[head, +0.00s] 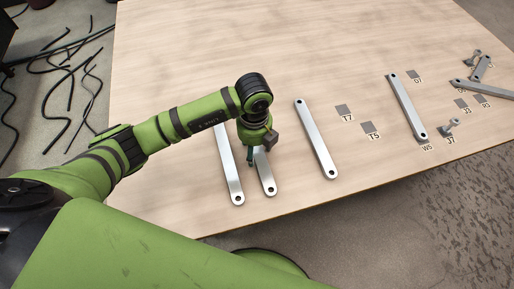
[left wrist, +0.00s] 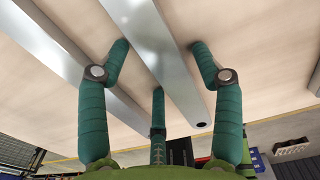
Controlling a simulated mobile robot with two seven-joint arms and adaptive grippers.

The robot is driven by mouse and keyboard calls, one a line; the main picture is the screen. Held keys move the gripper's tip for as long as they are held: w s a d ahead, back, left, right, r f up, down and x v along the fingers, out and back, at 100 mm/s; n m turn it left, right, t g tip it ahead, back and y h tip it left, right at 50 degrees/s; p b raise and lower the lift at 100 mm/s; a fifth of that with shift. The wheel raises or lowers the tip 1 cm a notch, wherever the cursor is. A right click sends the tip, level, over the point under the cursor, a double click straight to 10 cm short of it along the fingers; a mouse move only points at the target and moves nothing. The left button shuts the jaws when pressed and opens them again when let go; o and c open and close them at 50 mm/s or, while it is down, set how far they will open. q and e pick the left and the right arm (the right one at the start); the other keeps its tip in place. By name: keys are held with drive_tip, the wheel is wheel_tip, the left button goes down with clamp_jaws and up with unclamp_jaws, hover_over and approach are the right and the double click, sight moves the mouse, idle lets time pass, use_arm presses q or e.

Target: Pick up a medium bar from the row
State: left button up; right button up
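A row of flat silver bars with end holes lies on the wooden table. The bar under my left gripper is the middle one (head: 267,178) of three on the left side; its far part is hidden by the gripper. The left bar (head: 233,180) lies close beside it, and the right bar (head: 315,138) lies apart. My left gripper (head: 254,157) is low over the middle bar. In the left wrist view its teal fingers (left wrist: 160,62) are spread open, with the bar (left wrist: 170,72) passing between them and no grip visible. My right gripper is not in view.
Another long bar (head: 402,100) lies farther right, by labelled grey pads such as T7 (head: 343,111) and T5 (head: 370,127). Bolts and short brackets (head: 482,69) lie at the far right. The table's front edge runs close to the near bar ends. Black cables (head: 70,75) lie on the floor at left.

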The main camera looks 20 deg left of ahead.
use_arm(q)
clamp_jaws()
drive_tip(key=shift+r, duration=0.15)
